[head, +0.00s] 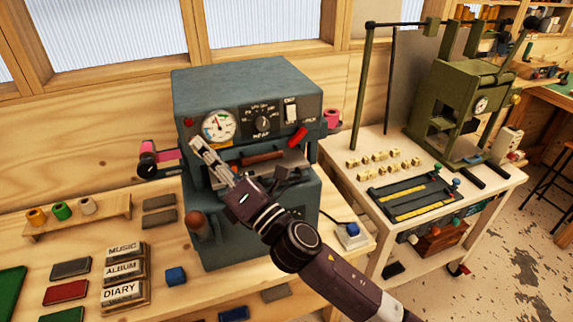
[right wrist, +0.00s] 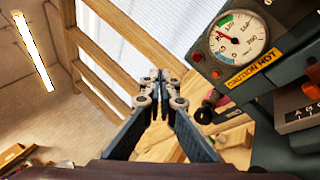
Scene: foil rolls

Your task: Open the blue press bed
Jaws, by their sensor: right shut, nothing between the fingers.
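The blue-grey press (head: 240,88) stands on the bench in the head view, with a dial gauge (head: 218,125), a knob and a red lever (head: 297,137) on its front. A brown handle (head: 262,158) shows in its front opening; my arm hides part of the bed area, and I cannot tell how far the bed is out. My right gripper (head: 207,155) is shut and empty, in front of the press's left front below the gauge. In the right wrist view its fingertips (right wrist: 156,78) are together, apart from the press front (right wrist: 245,60) at right. My left gripper is not in view.
Pink foil rolls (head: 168,157) sit on a holder at the press's left side. Labelled blocks (head: 123,273) and coloured pads (head: 66,292) lie on the bench at left. A spool rack (head: 80,217) stands behind them. A green press (head: 462,105) stands on a white table at right.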

